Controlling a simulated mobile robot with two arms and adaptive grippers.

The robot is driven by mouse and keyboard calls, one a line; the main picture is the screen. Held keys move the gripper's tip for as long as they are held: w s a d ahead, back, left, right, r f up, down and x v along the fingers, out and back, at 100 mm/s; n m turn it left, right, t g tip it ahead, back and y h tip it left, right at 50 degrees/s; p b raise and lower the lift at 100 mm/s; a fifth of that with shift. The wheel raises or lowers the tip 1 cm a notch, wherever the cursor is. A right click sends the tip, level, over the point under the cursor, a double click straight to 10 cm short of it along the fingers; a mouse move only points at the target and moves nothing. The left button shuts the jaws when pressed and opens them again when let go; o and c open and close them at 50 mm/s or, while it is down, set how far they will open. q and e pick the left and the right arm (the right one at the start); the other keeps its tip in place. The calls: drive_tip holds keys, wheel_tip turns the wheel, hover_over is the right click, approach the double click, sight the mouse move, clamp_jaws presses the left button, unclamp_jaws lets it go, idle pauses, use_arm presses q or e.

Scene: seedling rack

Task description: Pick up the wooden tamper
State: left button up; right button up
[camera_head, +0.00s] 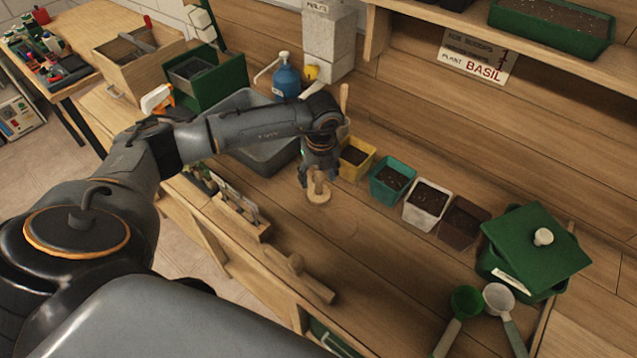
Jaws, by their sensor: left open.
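A small wooden tamper (318,197) with a round base and an upright handle stands on the bench. My left gripper (318,178) points down right over it, its open fingers around or beside the handle. Whether the fingers touch the handle cannot be told. Part of the handle is hidden by the gripper. My right gripper is not in view.
Yellow, teal, white and brown soil pots (427,199) stand in a row to the right. A grey tub (262,150) is behind my left arm. A green lidded box (530,250) and scoops are at right.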

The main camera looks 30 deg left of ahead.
use_arm(q)
clamp_jaws()
idle(0.4)
drive_tip(key=shift+r+b, duration=0.6)
drive_tip(key=shift+b, duration=0.1)
drive_tip(key=s+d+r+b, duration=0.4)
drive_tip(key=s+d+r, duration=0.6)
drive_tip(key=r, duration=0.1)
drive_tip(key=shift+r+b, duration=0.3)
drive_tip(key=shift+r, duration=0.05)
